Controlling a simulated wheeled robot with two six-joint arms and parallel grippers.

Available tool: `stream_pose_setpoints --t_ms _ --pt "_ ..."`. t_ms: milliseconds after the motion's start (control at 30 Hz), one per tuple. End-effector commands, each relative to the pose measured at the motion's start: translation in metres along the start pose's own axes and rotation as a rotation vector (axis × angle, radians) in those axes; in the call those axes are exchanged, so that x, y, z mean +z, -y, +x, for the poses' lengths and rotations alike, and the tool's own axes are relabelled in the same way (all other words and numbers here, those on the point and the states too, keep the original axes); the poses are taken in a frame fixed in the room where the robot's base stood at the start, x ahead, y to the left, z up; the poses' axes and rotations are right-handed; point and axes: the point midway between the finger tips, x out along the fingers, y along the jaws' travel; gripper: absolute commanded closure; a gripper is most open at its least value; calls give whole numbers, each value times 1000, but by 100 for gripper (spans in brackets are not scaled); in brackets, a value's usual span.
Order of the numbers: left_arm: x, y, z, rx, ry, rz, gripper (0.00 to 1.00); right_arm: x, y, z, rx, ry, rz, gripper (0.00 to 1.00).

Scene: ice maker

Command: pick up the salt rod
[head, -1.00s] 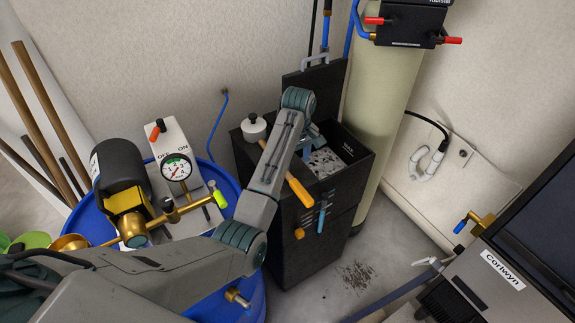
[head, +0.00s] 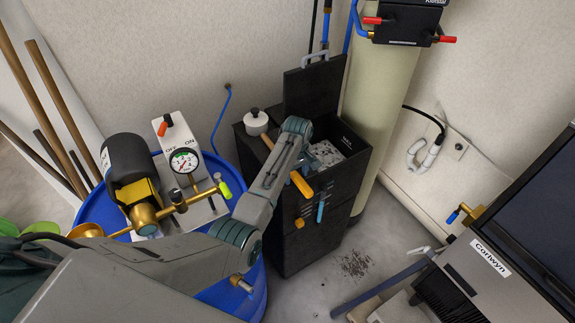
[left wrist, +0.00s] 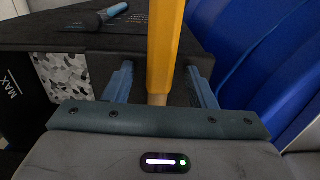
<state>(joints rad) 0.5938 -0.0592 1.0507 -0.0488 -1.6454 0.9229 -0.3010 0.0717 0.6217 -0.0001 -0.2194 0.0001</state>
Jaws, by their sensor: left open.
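In the left wrist view the yellow handle (left wrist: 162,40) stands between the two blue-grey fingers of my left gripper (left wrist: 160,70). The gripper is open around the rod, with gaps on both sides. In the head view my wrist hides most of the gripper. My right gripper is not in view.
The black bin (head: 285,235) holds grey-white chunks (head: 326,153); its lid (head: 314,88) stands open. A blue-handled tool (head: 320,211) hangs on its front. A blue barrel (head: 97,207) with pump and gauge (head: 184,161) stands left. A beige cylinder (head: 390,90) stands behind.

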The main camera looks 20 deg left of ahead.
Motion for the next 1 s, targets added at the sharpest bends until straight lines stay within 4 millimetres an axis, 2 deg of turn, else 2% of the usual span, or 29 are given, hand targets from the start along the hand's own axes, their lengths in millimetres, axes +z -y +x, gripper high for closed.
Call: stream_pose_setpoints --t_ms 67,300,500,733,867,933,1000 --pt "0 0 0 0 0 0 49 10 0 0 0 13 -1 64" --pt "0 0 0 0 -1 0 96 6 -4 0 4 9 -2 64" --pt "0 0 -1 0 -1 0 98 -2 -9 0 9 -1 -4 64" --pt "-1 -1 -5 1 -2 0 98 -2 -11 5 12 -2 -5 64" --pt "-1 -1 -17 4 -4 0 98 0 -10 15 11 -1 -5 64" --pt "-1 -2 -29 6 -5 0 98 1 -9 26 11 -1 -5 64" --pt "8 6 -33 2 -1 1 98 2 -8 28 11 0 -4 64"
